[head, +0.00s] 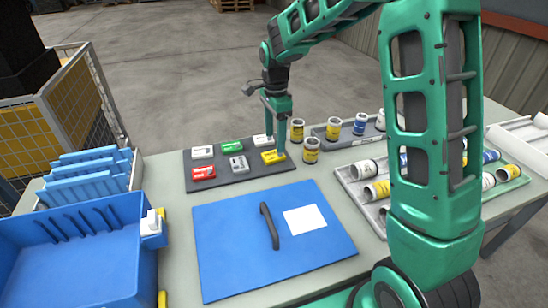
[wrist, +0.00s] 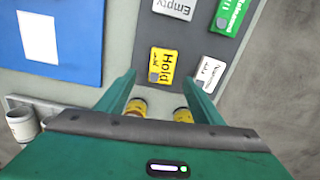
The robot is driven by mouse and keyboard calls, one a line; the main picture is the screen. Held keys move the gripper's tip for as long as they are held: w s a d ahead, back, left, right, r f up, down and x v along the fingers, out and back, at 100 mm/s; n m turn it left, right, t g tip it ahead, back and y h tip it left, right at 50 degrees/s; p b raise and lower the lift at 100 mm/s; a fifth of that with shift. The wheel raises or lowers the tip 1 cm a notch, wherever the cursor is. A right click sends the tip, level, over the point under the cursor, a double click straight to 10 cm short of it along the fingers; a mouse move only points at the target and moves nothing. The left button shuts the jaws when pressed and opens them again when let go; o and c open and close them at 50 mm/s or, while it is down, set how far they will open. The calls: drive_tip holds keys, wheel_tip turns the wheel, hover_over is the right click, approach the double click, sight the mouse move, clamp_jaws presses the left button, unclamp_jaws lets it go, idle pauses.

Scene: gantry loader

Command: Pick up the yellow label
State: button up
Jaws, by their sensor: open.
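The yellow label (head: 273,156) lies on the dark grey mat (head: 235,180), near its right end. In the wrist view the yellow label (wrist: 163,62) reads "Hold" and has a small grey spot at one corner. My gripper (head: 275,145) is above the right part of the mat, pointing down, close to the label. In the wrist view my gripper (wrist: 159,78) has its two fingers spread, with the label showing between and just beyond the tips. Nothing is held. I cannot tell the exact height gap.
Other labels share the mat: a red one (head: 203,172), a green one (head: 231,146) and several white or grey ones. A blue panel with a handle (head: 269,226) lies in front.

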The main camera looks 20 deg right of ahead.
sight(273, 155)
drive_tip(key=shift+w+a+f, duration=0.1)
drive_tip(key=shift+f, duration=1.45)
drive_tip(key=shift+w+a+f, duration=0.1)
drive_tip(key=shift+f, duration=1.45)
drive_tip(key=c, duration=1.1)
